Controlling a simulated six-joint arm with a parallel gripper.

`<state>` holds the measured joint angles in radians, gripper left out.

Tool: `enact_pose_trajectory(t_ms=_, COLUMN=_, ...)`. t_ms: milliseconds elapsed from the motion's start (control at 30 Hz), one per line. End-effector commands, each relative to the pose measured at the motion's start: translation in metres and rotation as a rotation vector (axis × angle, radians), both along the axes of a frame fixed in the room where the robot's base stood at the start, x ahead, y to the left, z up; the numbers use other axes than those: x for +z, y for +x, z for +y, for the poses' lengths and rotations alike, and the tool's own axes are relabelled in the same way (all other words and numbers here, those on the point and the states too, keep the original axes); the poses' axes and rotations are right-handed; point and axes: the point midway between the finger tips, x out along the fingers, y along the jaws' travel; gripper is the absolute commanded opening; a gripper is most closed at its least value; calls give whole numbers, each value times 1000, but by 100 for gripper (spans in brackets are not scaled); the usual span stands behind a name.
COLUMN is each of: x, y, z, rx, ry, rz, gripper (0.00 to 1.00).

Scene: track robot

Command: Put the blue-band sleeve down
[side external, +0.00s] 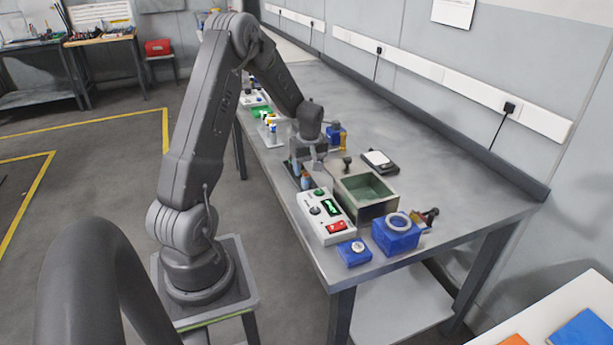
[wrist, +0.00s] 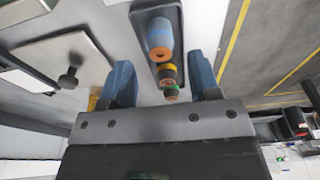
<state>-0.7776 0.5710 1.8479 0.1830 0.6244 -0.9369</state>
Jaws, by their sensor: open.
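Whether a finger touches a sleeve cannot be told.
A green-lined open box (side external: 368,187) stands right of the tray. A white control box (side external: 326,217) with a red switch is in front of it. A blue block with a ring (side external: 397,234) and a small blue box (side external: 354,252) sit near the table's front edge. A black scale (side external: 380,161) lies behind.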

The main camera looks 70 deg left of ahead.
Motion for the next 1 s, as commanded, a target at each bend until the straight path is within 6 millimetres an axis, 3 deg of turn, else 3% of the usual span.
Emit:
enact_pose_trajectory(t_ms=200, x=46, y=0, z=-7, rx=1, ry=3, rz=-3, gripper=56)
enact_pose_trajectory(t_ms=467, x=73, y=0, z=-12, rx=-5, ry=1, rz=-1, gripper=56)
enact_pose_trajectory(t_ms=567, x=87, y=4, z=-26, rx=-57, ry=9, rz=-11, gripper=56)
enact_pose_trajectory(t_ms=667, x=113, y=9, z=-61, rx=-190, ry=29, rz=-33, gripper=56)
enact_pose_trajectory(t_ms=767, x=146, y=8, z=-113, rx=-390, ry=56, rz=-63, gripper=56)
enact_pose_trajectory(t_ms=867, x=174, y=-4, z=-167, rx=-609, ry=88, rz=-98, gripper=56)
enact_pose_trajectory(t_ms=1000, x=202, y=-35, z=-236, rx=-915, ry=137, rz=-148, gripper=56)
